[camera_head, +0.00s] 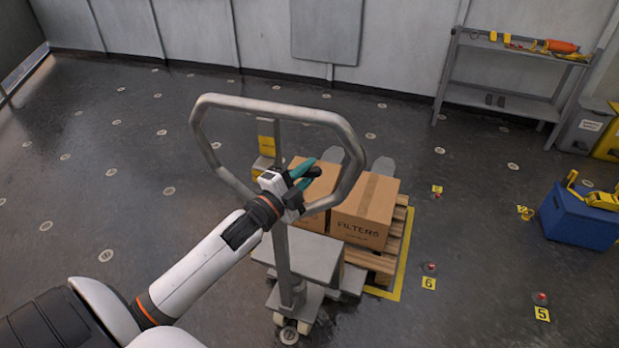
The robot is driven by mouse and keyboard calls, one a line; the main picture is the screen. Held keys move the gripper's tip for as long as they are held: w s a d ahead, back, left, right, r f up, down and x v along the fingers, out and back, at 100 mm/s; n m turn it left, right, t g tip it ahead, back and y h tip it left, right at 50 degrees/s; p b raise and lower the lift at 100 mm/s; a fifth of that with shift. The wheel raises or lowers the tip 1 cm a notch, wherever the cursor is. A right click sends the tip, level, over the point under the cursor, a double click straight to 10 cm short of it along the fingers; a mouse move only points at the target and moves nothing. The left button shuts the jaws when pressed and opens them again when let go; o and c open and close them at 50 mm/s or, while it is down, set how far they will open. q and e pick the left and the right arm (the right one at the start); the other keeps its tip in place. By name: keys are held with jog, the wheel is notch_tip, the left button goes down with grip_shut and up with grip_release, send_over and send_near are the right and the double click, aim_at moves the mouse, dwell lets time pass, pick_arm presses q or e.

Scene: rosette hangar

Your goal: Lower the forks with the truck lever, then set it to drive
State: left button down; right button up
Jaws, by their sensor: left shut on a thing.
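The grey pallet truck (318,256) stands in the middle, with its handle loop (345,190) raised toward me. My left gripper (307,174) reaches in from the left to the lower middle of the loop. It is shut, with teal fingers, at the place of the truck lever. The lever itself is hidden by the gripper, so its setting cannot be told. The grey fork tips (383,165) show beyond the boxes. A wooden pallet (388,262) with cardboard boxes (368,208), one marked FILTERS, sits over the forks. My right gripper is not in view.
Yellow floor tape (404,250) edges the pallet. Numbered yellow markers (428,284) and small red-topped items lie to the right, near a blue box (572,222). A shelf (500,98) stands at the back right. The floor at left is clear.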

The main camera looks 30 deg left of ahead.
pick_arm(q)
jog(key=shift+a+r+n, duration=0.1)
jog(key=shift+r+n, duration=0.1)
jog(key=shift+n, duration=0.1)
jog(key=c, duration=1.3)
grip_release()
jog(key=shift+s+f, duration=0.2)
jog(key=shift+s, duration=0.3)
jog(key=shift+s+a+f+b, duration=0.2)
jog(key=shift+s+b, duration=0.4)
jog(key=shift+s, duration=1.2)
jog(key=shift+s+a+f+b, duration=0.25)
jog(key=shift+s+b, duration=0.4)
jog(key=shift+s, duration=1.2)
jog(key=shift+s+a+f+b, duration=0.2)
jog(key=shift+s+b, duration=0.4)
jog(key=shift+s, duration=1.2)
